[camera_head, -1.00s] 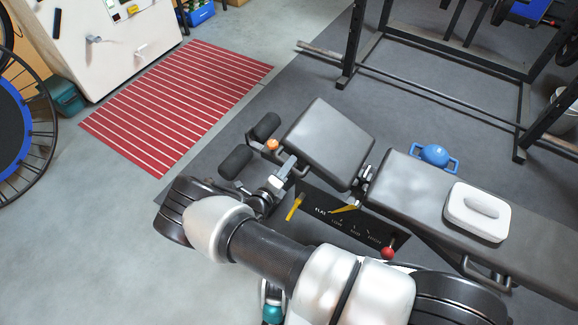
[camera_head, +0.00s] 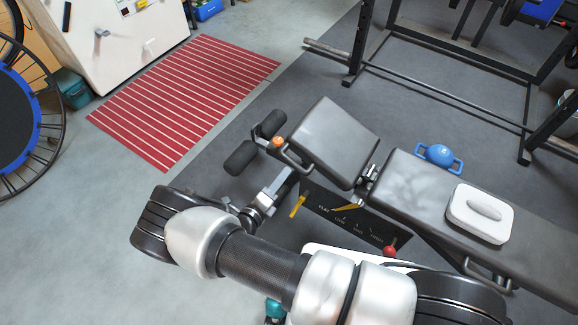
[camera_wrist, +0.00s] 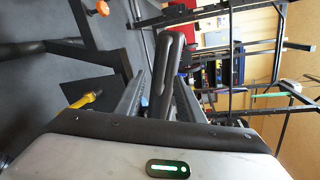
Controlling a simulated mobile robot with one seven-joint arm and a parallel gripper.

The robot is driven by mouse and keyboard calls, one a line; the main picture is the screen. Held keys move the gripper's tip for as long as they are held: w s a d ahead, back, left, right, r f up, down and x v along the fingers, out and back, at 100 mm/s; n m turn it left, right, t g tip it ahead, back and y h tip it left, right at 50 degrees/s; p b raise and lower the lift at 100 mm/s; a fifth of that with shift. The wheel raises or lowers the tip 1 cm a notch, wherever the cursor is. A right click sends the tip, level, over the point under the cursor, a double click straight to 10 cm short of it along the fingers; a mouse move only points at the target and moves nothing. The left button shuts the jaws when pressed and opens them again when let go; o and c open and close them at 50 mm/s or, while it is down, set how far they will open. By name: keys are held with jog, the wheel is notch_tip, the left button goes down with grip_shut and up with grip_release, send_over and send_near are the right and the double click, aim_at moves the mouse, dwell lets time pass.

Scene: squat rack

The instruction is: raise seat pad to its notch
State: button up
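The grey seat pad (camera_head: 335,140) of the bench shows in the head view, with a curved metal handle (camera_head: 292,158) at its left end. A dark plate (camera_head: 350,222) below carries a scale with FLAT at its left end; a yellow pointer (camera_head: 345,207) lies by FLAT. My gripper (camera_head: 283,181) is just below and left of the handle and looks apart from it. Contact is hidden.
The back pad (camera_head: 410,190) holds a white box-like object (camera_head: 480,213). Foam rollers (camera_head: 241,158) are left of the handle. A red knob (camera_head: 389,251) and yellow grip (camera_head: 298,206) flank the scale.

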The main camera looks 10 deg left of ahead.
jog(key=v, duration=0.9)
jog(key=shift+p, duration=0.4)
jog(key=shift+d, duration=0.1)
jog(key=w+d+r+m+g+h, duration=0.15)
jog(key=d+r+m+g, duration=0.25)
jog(key=d+r+m, duration=0.45)
jog(key=w+d+r+m+g, duration=0.2)
jog(key=d+r+m+g, duration=0.3)
jog(key=r+m, duration=0.65)
jog(key=w+d+r+m+g+h, duration=0.1)
jog(key=d+r+m+g, duration=0.3)
jog(key=d+r+m, duration=0.6)
jog(key=s+d+r+m+t+y, duration=0.2)
jog(key=s+d+r+m+y, duration=0.15)
jog(key=s+r+m, duration=0.35)
jog(key=s+d+r+m+t+y, duration=0.1)
jog(key=s+d+r+m+y, duration=0.25)
jog(key=r+m, duration=0.6)
notch_tip(320, 180, up, 21)
jog(key=s+p, duration=0.1)
jog(key=p, duration=1.9)
jog(key=shift+d, duration=0.25)
